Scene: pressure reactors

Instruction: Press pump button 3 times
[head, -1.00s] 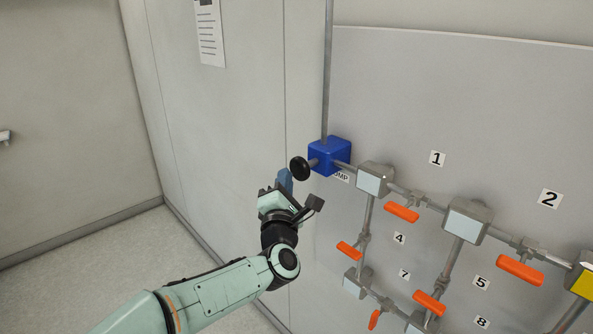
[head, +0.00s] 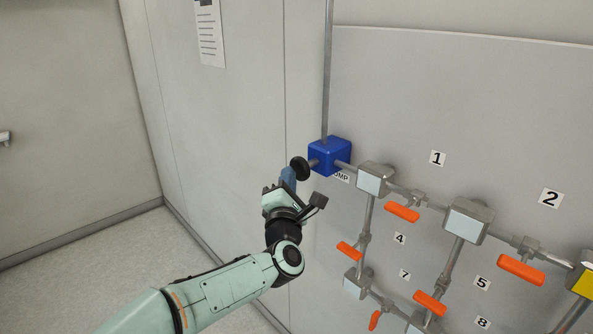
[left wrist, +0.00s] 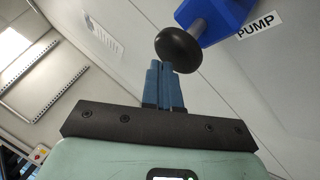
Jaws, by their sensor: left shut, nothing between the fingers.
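The pump is a blue box (head: 329,155) on the pipework, with a round black button (head: 300,168) on a short grey stem on its left side. My left gripper (head: 288,176) is shut and empty, its blue fingers just below and left of the button. In the left wrist view the shut fingertips (left wrist: 163,66) are at the lower edge of the black button (left wrist: 179,49); I cannot tell whether they touch it. The PUMP label (left wrist: 259,25) is beside the blue box (left wrist: 215,18). My right gripper is not in view.
Right of the pump, a grey panel (head: 450,90) carries pipes, grey blocks (head: 468,220) and orange valve handles (head: 401,212) with number labels. A vertical pipe (head: 328,70) rises from the pump. The floor (head: 90,270) at the left is clear.

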